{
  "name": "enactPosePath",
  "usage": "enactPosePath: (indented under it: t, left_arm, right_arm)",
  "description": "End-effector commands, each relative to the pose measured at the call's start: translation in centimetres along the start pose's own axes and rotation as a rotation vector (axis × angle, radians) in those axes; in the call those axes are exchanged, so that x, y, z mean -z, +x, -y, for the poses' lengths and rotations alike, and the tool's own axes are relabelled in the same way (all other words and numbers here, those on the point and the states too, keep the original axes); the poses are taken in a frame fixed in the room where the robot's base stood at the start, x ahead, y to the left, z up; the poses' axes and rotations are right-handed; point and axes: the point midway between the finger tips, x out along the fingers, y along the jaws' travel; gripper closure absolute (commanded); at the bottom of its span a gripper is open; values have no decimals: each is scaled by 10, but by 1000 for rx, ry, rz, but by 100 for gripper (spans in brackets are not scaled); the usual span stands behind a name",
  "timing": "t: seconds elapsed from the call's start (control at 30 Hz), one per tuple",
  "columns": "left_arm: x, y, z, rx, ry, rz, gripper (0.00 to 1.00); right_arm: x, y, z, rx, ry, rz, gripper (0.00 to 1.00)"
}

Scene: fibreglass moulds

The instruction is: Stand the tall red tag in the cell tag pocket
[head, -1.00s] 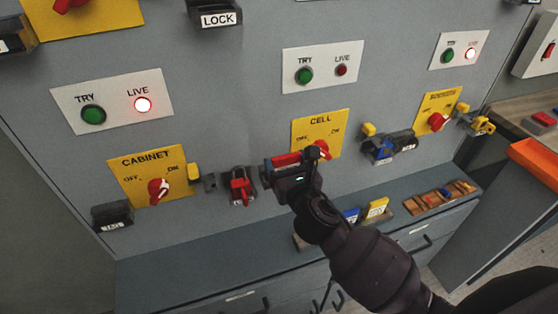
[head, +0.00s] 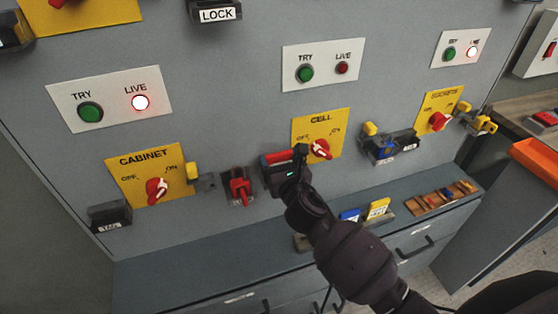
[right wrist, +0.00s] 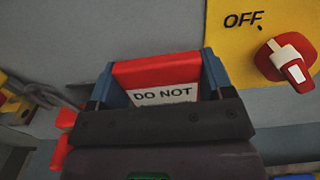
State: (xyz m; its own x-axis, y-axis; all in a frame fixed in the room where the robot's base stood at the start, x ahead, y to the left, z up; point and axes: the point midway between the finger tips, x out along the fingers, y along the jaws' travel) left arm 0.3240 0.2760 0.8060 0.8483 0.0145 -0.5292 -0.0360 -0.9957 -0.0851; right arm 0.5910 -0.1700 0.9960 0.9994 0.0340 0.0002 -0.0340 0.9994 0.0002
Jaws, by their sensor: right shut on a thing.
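The tall red tag (right wrist: 157,72), with a white label reading "DO NOT", shows upright between the fingers of my right gripper (right wrist: 160,85) in the right wrist view. In the head view my right gripper (head: 284,168) is shut on the red tag (head: 279,158), close to the grey panel, just left of and below the yellow CELL plate (head: 331,122). The tag's lower part is hidden by the gripper body. The cell tag pocket is not clearly seen; whether the tag touches it, I cannot tell. My left gripper is out of view.
A red padlock (head: 240,188) hangs just left of the gripper. The CELL switch (head: 320,149) is close on its right. A black tag pocket (head: 110,216) sits under the CABINET plate. Blue and yellow tags (head: 378,207) and a wooden tray (head: 440,198) rest on the ledge below.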

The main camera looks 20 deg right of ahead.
Motion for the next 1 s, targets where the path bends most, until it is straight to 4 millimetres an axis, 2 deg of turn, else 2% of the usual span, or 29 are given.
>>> enactPosePath:
  t: [0.13, 0.17, 0.3, 0.67, 0.83, 1.0]
  left_arm:
    - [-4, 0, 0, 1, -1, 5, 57]
    - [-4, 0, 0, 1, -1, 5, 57]
    - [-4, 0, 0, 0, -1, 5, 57]
    - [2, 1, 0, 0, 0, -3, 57]
    - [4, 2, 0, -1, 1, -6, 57]
    - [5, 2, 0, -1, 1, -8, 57]
  right_arm:
    - [4, 0, 0, 0, 0, 0, 48]
    - [4, 0, 0, 0, 0, 0, 23]
    - [3, 0, 0, 0, 0, 0, 2]
    - [-2, 0, 0, 0, 0, 1, 1]
    - [0, -21, 1, 0, -2, -1, 1]
    - [1, -55, 1, 1, -2, -2, 1]
